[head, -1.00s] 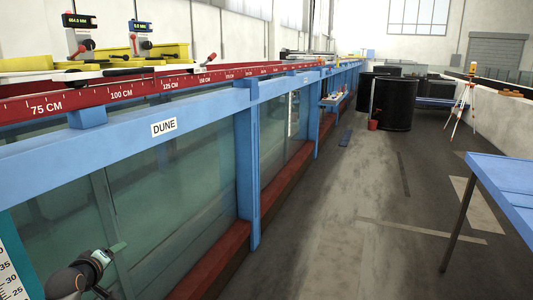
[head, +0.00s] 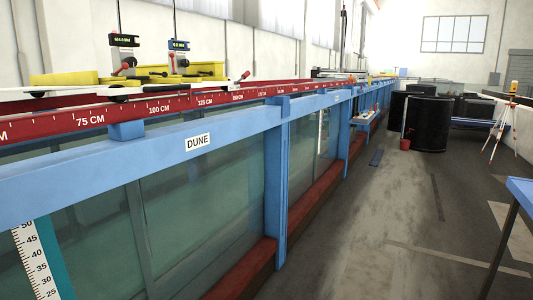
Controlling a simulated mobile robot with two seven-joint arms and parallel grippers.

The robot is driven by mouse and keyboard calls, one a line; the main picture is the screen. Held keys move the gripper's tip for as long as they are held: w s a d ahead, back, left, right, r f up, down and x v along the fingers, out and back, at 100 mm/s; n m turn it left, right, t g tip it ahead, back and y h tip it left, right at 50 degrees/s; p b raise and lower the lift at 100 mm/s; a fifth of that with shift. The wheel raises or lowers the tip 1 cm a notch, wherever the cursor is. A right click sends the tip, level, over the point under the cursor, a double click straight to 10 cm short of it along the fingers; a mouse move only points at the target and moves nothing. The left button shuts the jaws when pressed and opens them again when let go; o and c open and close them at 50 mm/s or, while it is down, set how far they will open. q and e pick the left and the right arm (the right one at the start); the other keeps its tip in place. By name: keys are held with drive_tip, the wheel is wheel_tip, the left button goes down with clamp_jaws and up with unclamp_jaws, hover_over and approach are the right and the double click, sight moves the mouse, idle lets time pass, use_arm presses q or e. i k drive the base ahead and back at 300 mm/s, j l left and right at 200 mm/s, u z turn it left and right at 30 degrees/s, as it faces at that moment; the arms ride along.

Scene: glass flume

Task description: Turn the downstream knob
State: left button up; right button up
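Two point gauges stand on yellow carriages on top of the flume, at the upper left of the head view. The left gauge has a lit display (head: 124,40) and a red knob (head: 129,62) below it. A red-ended lever (head: 245,74) sticks out further right. I cannot tell which knob is the downstream one. Neither of my grippers is in view.
The blue-framed glass flume (head: 238,112) runs from the left into the distance, with a red scale rail (head: 150,108) and a DUNE label (head: 198,142). Black tanks (head: 428,125), a tripod (head: 503,120) and a blue table (head: 522,190) stand right.

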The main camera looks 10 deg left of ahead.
sight(132, 62)
drive_tip(key=u, duration=1.4)
